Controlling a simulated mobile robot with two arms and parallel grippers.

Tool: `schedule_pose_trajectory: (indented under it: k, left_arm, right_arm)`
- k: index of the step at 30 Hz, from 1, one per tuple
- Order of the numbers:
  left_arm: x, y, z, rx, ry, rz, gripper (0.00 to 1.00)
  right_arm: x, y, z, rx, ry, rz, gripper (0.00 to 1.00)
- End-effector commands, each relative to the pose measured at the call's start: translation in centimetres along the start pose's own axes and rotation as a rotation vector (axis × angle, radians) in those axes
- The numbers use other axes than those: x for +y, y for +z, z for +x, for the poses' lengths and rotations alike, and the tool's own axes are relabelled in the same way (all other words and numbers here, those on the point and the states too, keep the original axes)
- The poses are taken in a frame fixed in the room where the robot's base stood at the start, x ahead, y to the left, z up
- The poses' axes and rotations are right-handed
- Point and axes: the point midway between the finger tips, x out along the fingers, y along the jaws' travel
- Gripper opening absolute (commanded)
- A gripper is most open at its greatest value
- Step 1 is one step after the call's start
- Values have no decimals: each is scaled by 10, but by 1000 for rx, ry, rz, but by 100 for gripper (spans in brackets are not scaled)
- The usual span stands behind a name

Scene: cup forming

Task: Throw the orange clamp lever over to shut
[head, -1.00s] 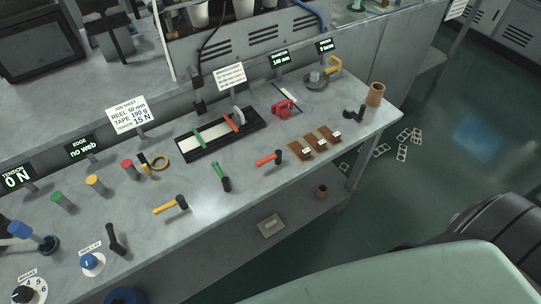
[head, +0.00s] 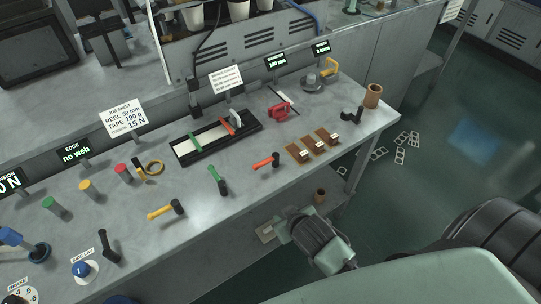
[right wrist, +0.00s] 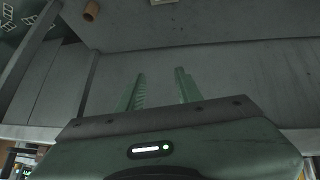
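An orange lever (head: 264,161) with a dark block at its right end lies near the bench's front edge, its handle pointing left. A thinner orange bar (head: 227,127) crosses the black-framed strip fixture (head: 187,157) behind it. My right arm has come in at the lower middle of the head view, in front of and below the bench edge; its fingers are not clear there. In the right wrist view my right gripper (right wrist: 160,72) has two green fingers apart with nothing between them. My left gripper is not in view.
A green lever (head: 216,178) and a yellow lever (head: 164,211) stand left along the front edge. Brown pads (head: 299,152) lie to the right. A red tool (head: 279,110) sits behind. A brown cup (head: 320,195) stands on the lower shelf.

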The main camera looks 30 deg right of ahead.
Motion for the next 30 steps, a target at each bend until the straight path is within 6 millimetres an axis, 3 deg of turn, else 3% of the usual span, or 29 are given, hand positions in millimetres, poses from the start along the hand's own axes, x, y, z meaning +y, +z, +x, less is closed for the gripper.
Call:
schedule_pose_trajectory:
  k: [3,8,10,14,19,22,25,27,30]
  left_arm:
    - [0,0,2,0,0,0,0]
    - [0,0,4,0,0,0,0]
    - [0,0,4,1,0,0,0]
    - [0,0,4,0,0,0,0]
    - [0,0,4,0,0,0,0]
    - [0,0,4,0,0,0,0]
    - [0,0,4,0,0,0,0]
    - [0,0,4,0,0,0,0]
    - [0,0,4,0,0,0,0]
  right_arm:
    - [8,-31,-31,56,17,22,35]
    - [19,-62,-71,119,40,52,35]
    - [25,-100,-69,249,66,58,35]
    - [30,-168,-84,490,83,61,35]
    - [18,-260,-130,860,40,19,35]
    - [-6,-313,-175,1115,-49,-62,35]
    - [-51,-348,-229,1365,-217,-225,35]
    - [-90,-354,-260,1485,-367,-389,35]
    - [-142,-336,-280,1535,-594,-675,35]
